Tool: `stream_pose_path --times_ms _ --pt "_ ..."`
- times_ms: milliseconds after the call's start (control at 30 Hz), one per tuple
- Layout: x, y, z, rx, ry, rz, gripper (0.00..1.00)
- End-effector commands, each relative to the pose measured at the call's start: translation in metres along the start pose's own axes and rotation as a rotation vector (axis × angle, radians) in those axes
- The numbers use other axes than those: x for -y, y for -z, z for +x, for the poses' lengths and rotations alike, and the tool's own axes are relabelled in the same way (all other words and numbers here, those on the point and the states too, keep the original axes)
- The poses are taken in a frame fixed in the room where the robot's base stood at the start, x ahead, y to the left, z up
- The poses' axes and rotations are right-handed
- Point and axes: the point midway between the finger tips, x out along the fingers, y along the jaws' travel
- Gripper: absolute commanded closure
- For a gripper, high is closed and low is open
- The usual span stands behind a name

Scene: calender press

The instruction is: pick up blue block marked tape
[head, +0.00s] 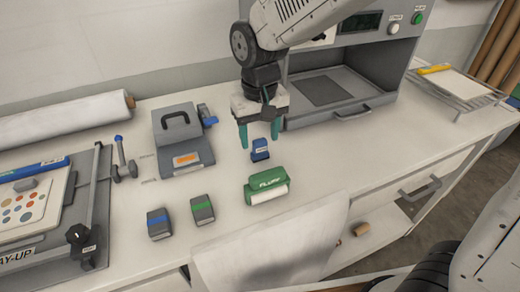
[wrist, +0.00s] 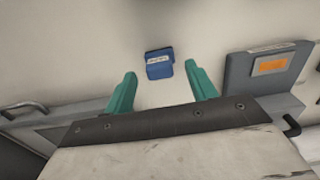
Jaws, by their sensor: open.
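A small blue block (head: 260,150) with a white label stands on the white worktop in front of the grey press. It also shows in the wrist view (wrist: 159,64), where the label's writing is too small to read. My gripper (head: 259,138) hangs above the worktop with its two green fingers apart and nothing between them. In the wrist view the block lies beyond the gap between the fingertips (wrist: 160,80), roughly centred. The fingers do not visibly touch it.
A green roller marked FLUFF (head: 267,186) lies just in front of the block. A grey machine with a handle (head: 182,140) stands left, and the press (head: 345,75) stands behind. Two dark blocks, blue-banded (head: 159,224) and green-banded (head: 202,210), stand front left.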

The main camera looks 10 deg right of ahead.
Motion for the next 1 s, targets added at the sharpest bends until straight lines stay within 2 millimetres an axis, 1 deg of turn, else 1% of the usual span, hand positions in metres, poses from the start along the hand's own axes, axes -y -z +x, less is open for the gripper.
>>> stream_pose_path --times_ms 33,100,200,433,467,500,567,600,633,1000 --pt "0.0 -0.001 0.009 0.003 -0.001 0.0 0.44" --pt "0.0 -0.001 0.018 0.003 -0.001 0.0 0.44" --pt "0.0 -0.001 0.026 0.001 0.0 0.0 0.44" --pt "0.0 0.0 0.028 -0.001 0.0 0.0 0.44" --pt "0.0 0.0 0.028 -0.001 0.0 0.0 0.46" --pt "0.0 0.0 0.028 -0.001 0.0 0.0 0.58" --pt "0.0 0.0 0.028 -0.001 0.0 0.0 0.74" --pt "0.0 0.0 0.028 -0.001 0.0 0.0 0.85" --pt "0.0 0.0 0.028 -0.001 0.0 0.0 0.92" --pt "0.0 0.0 0.024 -0.002 0.0 0.0 0.92"
